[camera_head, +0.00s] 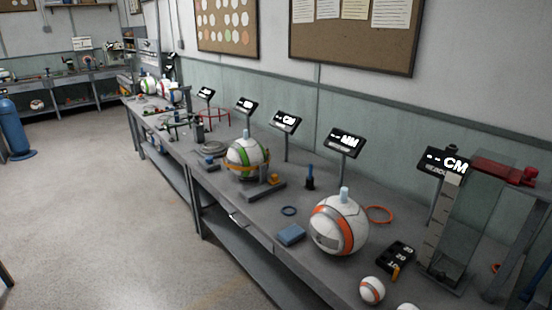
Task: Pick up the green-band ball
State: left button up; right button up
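The green-band ball (240,157) is white with green bands and sits on the workbench near the middle of the view. A yellow-orange ring runs around its lower half, and a pale blue piece stands on its top. A grey fixture with orange parts (273,183) is right beside it at its lower right. Neither of my grippers shows in the head view.
The long grey workbench (262,216) runs along the wall. A large orange-band ball (325,236), a blue block (291,235) and a small orange-striped ball (372,289) lie nearer. Display stands (346,143) line the back. The floor (90,210) at left is clear.

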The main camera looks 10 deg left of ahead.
aim_at(246, 151)
jog(key=i+j+z, duration=0.3)
jog(key=j+z, duration=0.25)
jog(key=i+j+z, duration=0.3)
jog(key=i+j, duration=0.15)
jog(key=j, duration=0.45)
jog(key=i+j+z, duration=0.15)
jog(key=j, duration=0.45)
jog(key=i+j, duration=0.15)
jog(key=j, duration=0.45)
jog(key=i+j+z, duration=0.15)
jog(key=j, duration=1.05)
jog(key=i+z, duration=0.05)
